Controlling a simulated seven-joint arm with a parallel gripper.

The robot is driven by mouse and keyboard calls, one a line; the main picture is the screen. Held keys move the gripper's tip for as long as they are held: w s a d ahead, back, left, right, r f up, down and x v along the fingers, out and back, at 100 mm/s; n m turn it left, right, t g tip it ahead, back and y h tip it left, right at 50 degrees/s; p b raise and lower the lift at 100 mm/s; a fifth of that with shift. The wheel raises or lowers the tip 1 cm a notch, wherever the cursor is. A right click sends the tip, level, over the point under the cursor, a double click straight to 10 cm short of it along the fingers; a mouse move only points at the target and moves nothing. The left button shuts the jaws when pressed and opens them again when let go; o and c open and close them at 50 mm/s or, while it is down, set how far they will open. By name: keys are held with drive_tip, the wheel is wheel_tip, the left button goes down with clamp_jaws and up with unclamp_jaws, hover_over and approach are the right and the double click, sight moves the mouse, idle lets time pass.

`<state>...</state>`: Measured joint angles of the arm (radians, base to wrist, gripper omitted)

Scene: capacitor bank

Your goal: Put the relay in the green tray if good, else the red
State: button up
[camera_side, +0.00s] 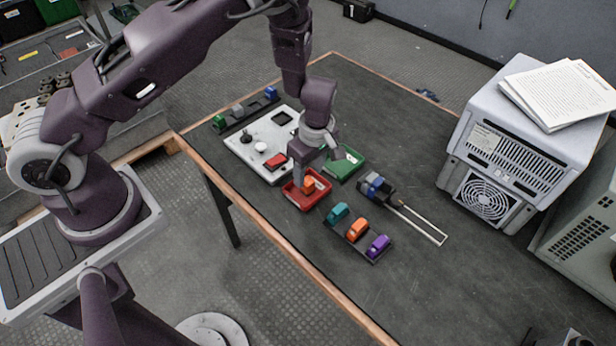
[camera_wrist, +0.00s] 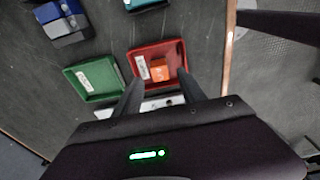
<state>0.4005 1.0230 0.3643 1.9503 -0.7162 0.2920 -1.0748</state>
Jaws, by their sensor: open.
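An orange block (camera_side: 309,184), likely the relay, lies inside the red tray (camera_side: 294,197). In the wrist view the orange block (camera_wrist: 160,70) rests on the red tray's floor (camera_wrist: 142,62), beside a white label. The green tray (camera_side: 345,168) stands next to the red one and holds only a white label; it also shows in the wrist view (camera_wrist: 112,86). My gripper (camera_side: 318,163) is over the trays with its fingers apart.
A white panel (camera_side: 250,152) with a red part and knobs lies behind the trays. A rack (camera_side: 345,240) holds teal, orange and purple blocks. A large grey power unit (camera_side: 520,130) stands farther right.

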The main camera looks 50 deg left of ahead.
drive_tip(key=s+d+r+m+h, duration=0.1)
drive_tip(key=s+r+m, duration=0.1)
drive_tip(key=r, duration=0.8)
drive_tip(key=s+d+r+m+h, duration=0.1)
drive_tip(key=s+d+r+m, duration=0.1)
drive_tip(key=r, duration=0.9)
drive_tip(key=s+a+r+m+t+h, duration=0.1)
drive_tip(key=s+r+m+t+h, duration=0.15)
drive_tip(key=s+r+m, duration=0.5)
drive_tip(key=s+a+r+m+t+y, duration=0.1)
drive_tip(key=s+a+r+m, duration=0.1)
drive_tip(key=s, duration=0.4)
drive_tip(key=s+a+r+m+t+y, duration=0.2)
drive_tip(key=s+r+m, duration=0.2)
drive_tip(key=s, duration=0.3)
drive_tip(key=shift+r+m, duration=0.1)
drive_tip(key=shift+m, duration=0.15)
